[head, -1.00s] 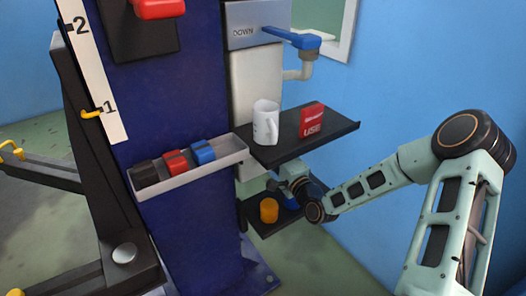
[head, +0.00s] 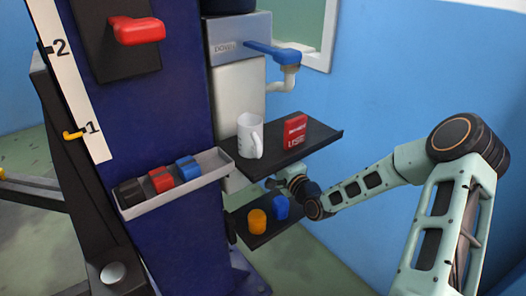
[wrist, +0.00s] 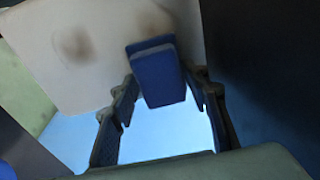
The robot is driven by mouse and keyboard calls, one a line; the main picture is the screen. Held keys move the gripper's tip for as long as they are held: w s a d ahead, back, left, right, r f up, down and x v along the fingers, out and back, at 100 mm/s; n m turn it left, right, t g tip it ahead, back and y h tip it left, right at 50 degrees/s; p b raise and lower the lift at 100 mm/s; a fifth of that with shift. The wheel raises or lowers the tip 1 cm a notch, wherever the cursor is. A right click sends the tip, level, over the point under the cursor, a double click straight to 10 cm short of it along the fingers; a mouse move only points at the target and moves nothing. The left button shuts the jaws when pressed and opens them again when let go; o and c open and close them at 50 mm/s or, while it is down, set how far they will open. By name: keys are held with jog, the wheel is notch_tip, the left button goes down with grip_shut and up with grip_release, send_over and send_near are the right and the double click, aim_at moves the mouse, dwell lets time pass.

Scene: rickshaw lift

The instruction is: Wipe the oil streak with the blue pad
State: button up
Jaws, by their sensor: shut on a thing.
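The blue pad (wrist: 160,76) is held between the fingers of my gripper (wrist: 165,90) in the wrist view. Beyond it is a pale panel (wrist: 90,85) with two brownish smudges, one at the left (wrist: 76,44) and one at the top (wrist: 150,18) just above the pad; they look like the oil streak. I cannot tell whether the pad touches the panel. In the head view my gripper (head: 277,184) is under the upper shelf, beside the column's pale lower part. The pad and streak cannot be made out there.
The upper dark shelf (head: 318,142) holds a white mug (head: 249,136) and a red box (head: 295,131), close above my gripper. The lower shelf (head: 262,238) holds an orange cylinder (head: 257,222) and a blue one (head: 281,207). A tray (head: 215,173) with coloured items is at left.

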jog(key=s+a, duration=0.6)
jog(key=a, duration=0.3)
jog(key=shift+s+a+y, duration=0.3)
jog(key=shift+a, duration=0.1)
dwell(0.6)
jog(key=shift+f, duration=0.15)
jog(key=shift+w+d+v, duration=0.1)
jog(key=shift+d+v, duration=0.05)
jog(key=shift+v, duration=0.85)
jog(key=shift+w+d+v, duration=0.1)
jog(key=shift+d+v, duration=0.05)
jog(key=shift+v, duration=0.85)
jog(key=shift+w+d+v, duration=0.1)
jog(key=shift+d+v, duration=0.05)
jog(key=shift+v, duration=0.85)
jog(key=shift+c, duration=0.5)
jog(key=shift+s+r, duration=0.1)
jog(key=shift+r, duration=0.1)
jog(key=v, duration=0.2)
jog(key=shift+s+d, duration=0.3)
jog(key=shift+d, duration=0.1)
